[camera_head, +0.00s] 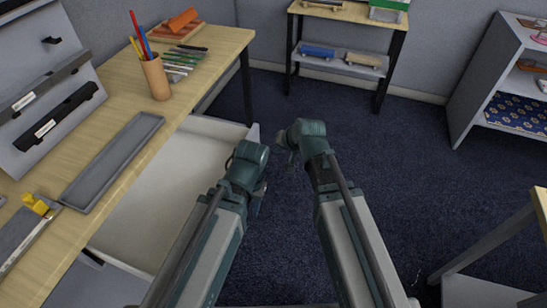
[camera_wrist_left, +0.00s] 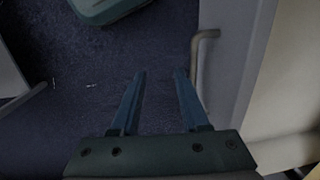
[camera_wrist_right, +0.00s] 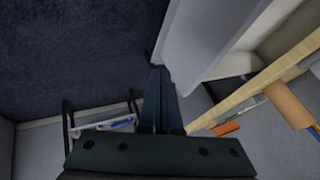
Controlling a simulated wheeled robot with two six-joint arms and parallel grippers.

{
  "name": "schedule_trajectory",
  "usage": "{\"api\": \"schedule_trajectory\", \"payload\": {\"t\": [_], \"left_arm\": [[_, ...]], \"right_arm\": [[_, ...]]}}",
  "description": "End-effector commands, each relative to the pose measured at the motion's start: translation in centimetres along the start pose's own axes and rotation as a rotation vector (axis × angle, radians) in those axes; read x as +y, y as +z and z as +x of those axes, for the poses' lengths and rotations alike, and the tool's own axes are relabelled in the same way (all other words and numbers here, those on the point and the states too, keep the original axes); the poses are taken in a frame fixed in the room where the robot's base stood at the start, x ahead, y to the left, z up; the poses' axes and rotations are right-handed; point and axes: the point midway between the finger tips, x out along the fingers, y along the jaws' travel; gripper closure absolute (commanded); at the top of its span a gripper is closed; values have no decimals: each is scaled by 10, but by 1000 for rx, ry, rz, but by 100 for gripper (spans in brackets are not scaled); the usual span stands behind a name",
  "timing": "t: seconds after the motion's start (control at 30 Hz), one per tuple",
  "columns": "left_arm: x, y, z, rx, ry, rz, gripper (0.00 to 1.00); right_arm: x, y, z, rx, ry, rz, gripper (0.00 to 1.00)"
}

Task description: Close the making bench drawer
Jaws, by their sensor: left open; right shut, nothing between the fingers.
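The making bench drawer (camera_head: 165,180) is pulled out from under the wooden bench (camera_head: 120,120), and its pale inside looks empty. In the left wrist view, my left gripper (camera_wrist_left: 159,74) is open and empty, with the drawer handle (camera_wrist_left: 204,62) just right of its fingers; I cannot tell whether they touch. My right gripper (camera_wrist_right: 158,72) is shut and empty, its tips close to the end of the drawer front (camera_wrist_right: 195,35); contact is unclear. In the head view, my wrists hide most of the drawer front and fingers.
On the bench are a pencil cup (camera_head: 156,78), a long grey tray (camera_head: 112,160) and several tools. A small shelf table (camera_head: 345,45) stands at the back, and a grey shelf unit (camera_head: 490,85) at the right. Dark carpet (camera_head: 400,150) lies clear between them.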

Motion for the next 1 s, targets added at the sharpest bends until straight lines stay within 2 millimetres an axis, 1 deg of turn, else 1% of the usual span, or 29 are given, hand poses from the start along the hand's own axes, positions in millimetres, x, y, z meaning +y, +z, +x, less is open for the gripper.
{"api": "schedule_trajectory", "payload": {"t": [0.03,0.23,0.33,0.47,0.7,0.9,0.93,0.97,1.0], "left_arm": [[0,0,4,0,0,0,55],[0,0,5,0,0,0,55],[1,0,12,0,0,0,55],[3,-2,30,0,0,0,55],[6,-4,64,0,0,1,55],[8,-5,88,0,0,1,55],[9,-5,91,0,0,1,55],[8,-5,84,0,0,1,55],[8,-5,82,0,0,1,55]], "right_arm": [[1,-2,4,8,-5,9,100],[0,-3,5,14,-10,14,100],[1,-3,14,13,-9,13,100],[2,-2,35,12,-9,13,100],[2,-3,77,12,-9,12,100],[1,-3,108,12,-9,12,100],[1,-3,112,12,-9,12,100],[-8,-6,109,11,-10,10,100],[-15,-6,110,11,-10,9,100]]}}
